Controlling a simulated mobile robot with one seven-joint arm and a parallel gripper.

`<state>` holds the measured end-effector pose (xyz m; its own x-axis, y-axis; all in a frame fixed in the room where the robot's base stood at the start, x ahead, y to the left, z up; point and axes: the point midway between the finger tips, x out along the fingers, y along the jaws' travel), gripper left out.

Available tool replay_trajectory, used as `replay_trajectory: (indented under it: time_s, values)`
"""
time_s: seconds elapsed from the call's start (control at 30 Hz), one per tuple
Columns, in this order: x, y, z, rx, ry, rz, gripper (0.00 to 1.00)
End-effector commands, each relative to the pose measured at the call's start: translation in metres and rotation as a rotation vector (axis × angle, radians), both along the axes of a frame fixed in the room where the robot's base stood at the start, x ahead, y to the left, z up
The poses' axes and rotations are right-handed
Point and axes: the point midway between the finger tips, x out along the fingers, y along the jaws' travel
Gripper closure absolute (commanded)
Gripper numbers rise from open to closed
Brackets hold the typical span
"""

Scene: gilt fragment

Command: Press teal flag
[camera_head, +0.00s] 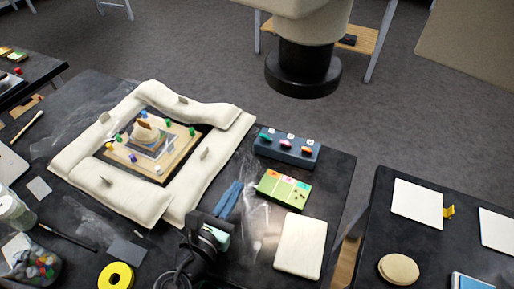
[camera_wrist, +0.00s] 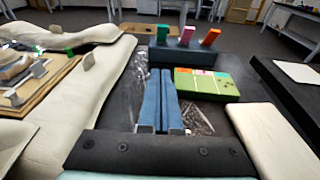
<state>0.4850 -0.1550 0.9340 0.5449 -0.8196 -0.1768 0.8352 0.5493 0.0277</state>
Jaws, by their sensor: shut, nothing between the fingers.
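A blue block (camera_head: 287,150) on the dark table carries three upright flags in a row. The leftmost, the teal flag (camera_head: 265,136), looks green in the wrist view (camera_wrist: 163,33). In the wrist view the fingertips (camera_wrist: 160,72) point toward the block's left part, apart from the flags. In the head view they are nearer the front than the block.
A green box (camera_head: 284,190) with coloured tabs lies right of my fingers, and a cream pad (camera_head: 300,245) in front of it. Cream cushions (camera_head: 205,185) surround a wooden board (camera_head: 177,160) on the left.

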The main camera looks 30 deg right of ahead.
Motion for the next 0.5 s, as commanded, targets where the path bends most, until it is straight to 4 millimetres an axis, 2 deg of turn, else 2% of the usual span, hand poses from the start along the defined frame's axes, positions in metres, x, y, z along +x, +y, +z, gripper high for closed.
replay_trajectory:
  time_s: [0.37, 0.5]
  values:
    - [-0.0018, -0.0013, -0.0024, -0.020, 0.023, -0.001, 1.00]
    - [0.0038, -0.0094, -0.0038, -0.020, 0.023, -0.002, 1.00]
